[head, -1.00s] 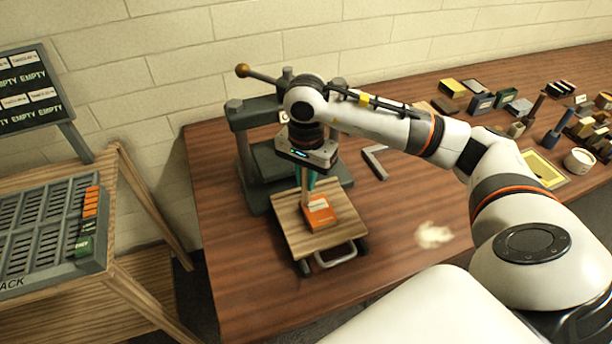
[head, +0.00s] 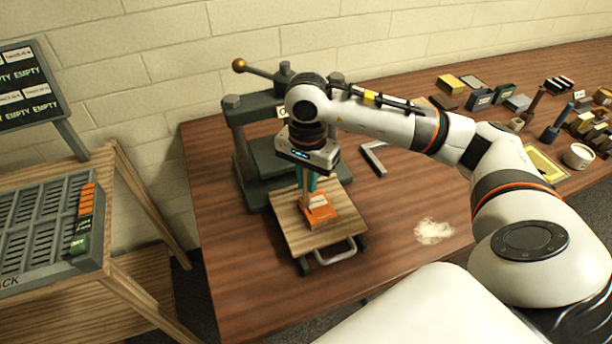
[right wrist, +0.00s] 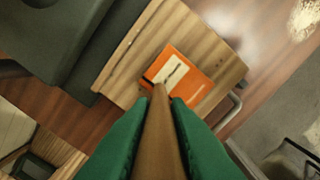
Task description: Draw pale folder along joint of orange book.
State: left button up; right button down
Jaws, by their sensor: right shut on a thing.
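The orange book (head: 321,216) with a pale label lies flat on a wooden board (head: 288,235), and it also shows in the right wrist view (right wrist: 190,84). My right gripper (head: 307,182) is above the book, pointing down. Its green fingers (right wrist: 159,135) are shut on the tan folder (right wrist: 159,125), a narrow upright strip. The folder's lower end is at the book's left edge in the head view; whether it touches the joint I cannot tell. My left gripper is not in view.
A dark press (head: 262,190) with a ball-ended lever stands right behind the board. A metal square (head: 374,160) and a pale fibrous patch (head: 434,232) lie to the right. A slotted rack (head: 45,235) with several small books is at left. Small items crowd the table's far right.

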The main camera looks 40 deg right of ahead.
jog(key=shift+s, duration=0.2)
jog(key=shift+s+a, duration=0.1)
jog(key=shift+s, duration=0.2)
jog(key=shift+s+f+b, duration=0.1)
jog(key=shift+s+b, duration=0.05)
jog(key=shift+b, duration=0.3)
jog(key=shift+s+a, duration=0.1)
jog(key=shift+s, duration=0.2)
jog(key=shift+s, duration=0.1)
dwell(0.3)
jog(key=shift+s+a+b, duration=0.1)
jog(key=shift+s+b, duration=0.2)
jog(key=shift+b, duration=0.1)
jog(key=shift+s, duration=0.15)
jog(key=shift+s+a+b, duration=0.1)
jog(key=shift+s+b, duration=0.15)
jog(key=shift+b, duration=0.05)
jog(key=shift+s, duration=0.1)
dwell(0.6)
